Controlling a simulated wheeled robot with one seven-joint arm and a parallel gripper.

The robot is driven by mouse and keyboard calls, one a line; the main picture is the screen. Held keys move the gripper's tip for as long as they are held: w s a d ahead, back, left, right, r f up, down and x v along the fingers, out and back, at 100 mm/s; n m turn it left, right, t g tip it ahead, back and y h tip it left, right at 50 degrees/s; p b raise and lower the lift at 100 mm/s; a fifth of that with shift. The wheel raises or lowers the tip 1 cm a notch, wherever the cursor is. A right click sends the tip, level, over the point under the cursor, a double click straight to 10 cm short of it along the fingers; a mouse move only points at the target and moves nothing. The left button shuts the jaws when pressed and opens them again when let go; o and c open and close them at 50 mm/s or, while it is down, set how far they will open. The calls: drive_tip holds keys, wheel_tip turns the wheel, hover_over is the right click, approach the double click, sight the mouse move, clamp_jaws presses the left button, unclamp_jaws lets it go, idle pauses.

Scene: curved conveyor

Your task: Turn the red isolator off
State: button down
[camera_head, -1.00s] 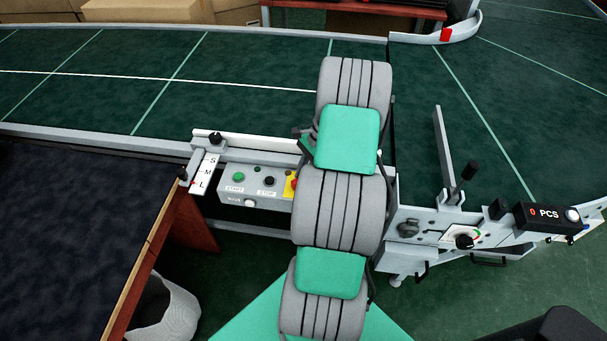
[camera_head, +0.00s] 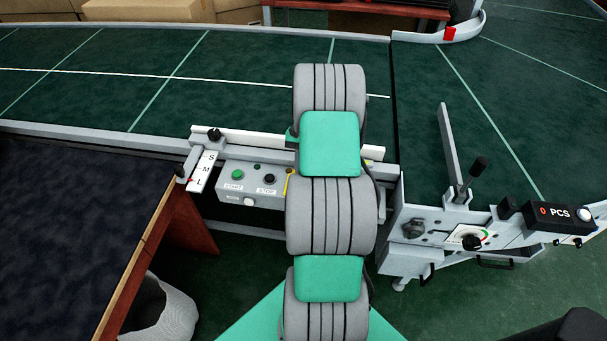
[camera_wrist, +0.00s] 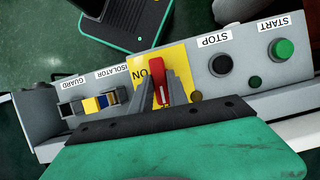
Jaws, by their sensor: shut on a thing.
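The red isolator handle (camera_wrist: 158,72) sits on a yellow plate (camera_wrist: 178,58) on the grey control panel in the wrist view. It stands nearly upright in that picture, beside the plate's upside-down ON lettering. My gripper (camera_wrist: 162,88) has one finger on each side of the handle and is shut on it. In the head view my arm covers the handle and my fingers, and only a yellow sliver of the plate (camera_head: 288,184) shows.
The green START button (camera_wrist: 283,49) and black STOP button (camera_wrist: 220,64) are beside the isolator. GUARD-side sockets (camera_wrist: 88,103) lie on its other side. A dark table (camera_head: 70,220) stands at left, and a PCS counter (camera_head: 552,215) at right.

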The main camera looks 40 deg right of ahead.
drive_tip(key=shift+n, duration=0.4)
drive_tip(key=c, duration=1.3)
unclamp_jaws()
drive_tip(key=v, duration=0.7)
drive_tip(key=shift+w+r, duration=0.15)
drive_tip(key=shift+r, duration=0.25)
